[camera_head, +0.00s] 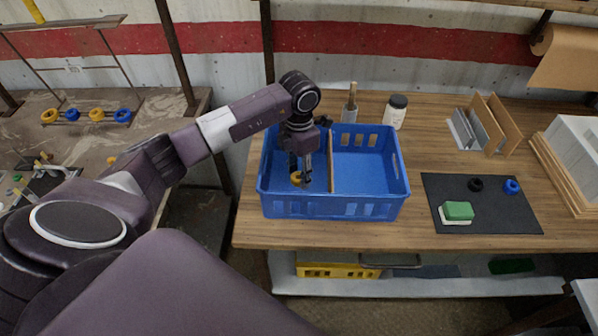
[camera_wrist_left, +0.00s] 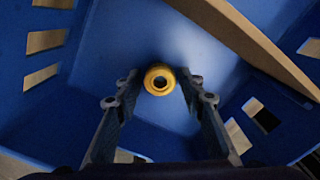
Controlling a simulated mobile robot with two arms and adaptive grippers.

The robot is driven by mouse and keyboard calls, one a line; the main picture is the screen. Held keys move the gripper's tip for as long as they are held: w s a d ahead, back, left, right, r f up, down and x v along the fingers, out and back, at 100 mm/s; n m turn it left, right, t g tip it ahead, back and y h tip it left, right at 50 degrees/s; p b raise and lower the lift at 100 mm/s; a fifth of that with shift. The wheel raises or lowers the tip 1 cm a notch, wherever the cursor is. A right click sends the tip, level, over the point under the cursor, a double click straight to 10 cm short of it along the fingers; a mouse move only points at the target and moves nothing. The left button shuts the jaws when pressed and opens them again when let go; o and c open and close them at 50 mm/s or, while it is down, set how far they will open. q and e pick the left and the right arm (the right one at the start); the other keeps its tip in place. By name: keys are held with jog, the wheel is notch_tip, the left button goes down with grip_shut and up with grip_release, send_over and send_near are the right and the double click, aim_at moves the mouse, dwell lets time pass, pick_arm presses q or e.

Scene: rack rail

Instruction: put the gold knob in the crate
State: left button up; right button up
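The gold knob (camera_head: 296,178) is in the left compartment of the blue crate (camera_head: 365,209), low between the fingers of my left gripper (camera_head: 301,172). In the left wrist view the gold knob (camera_wrist_left: 159,80) shows its round end with a dark hole. The fingertips of my left gripper (camera_wrist_left: 157,82) stand on either side of it, spread, with a thin gap visible on the left side. Whether the knob rests on the crate floor is hard to tell. My right gripper is in neither view.
A wooden divider (camera_head: 330,165) splits the crate; its right compartment is empty. Behind stand a brush holder (camera_head: 349,112) and a jar (camera_head: 395,112). A dark mat (camera_head: 485,215) holds a sponge (camera_head: 457,212), a black knob (camera_head: 475,184) and a blue knob (camera_head: 511,186).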

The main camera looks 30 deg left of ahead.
aim_at(299, 176)
pick_arm(q)
jog(key=shift+o, duration=0.8)
jog(key=shift+r, duration=0.6)
notch_tip(299, 176, up, 11)
jog(key=b, duration=0.3)
jog(key=shift+r, duration=0.1)
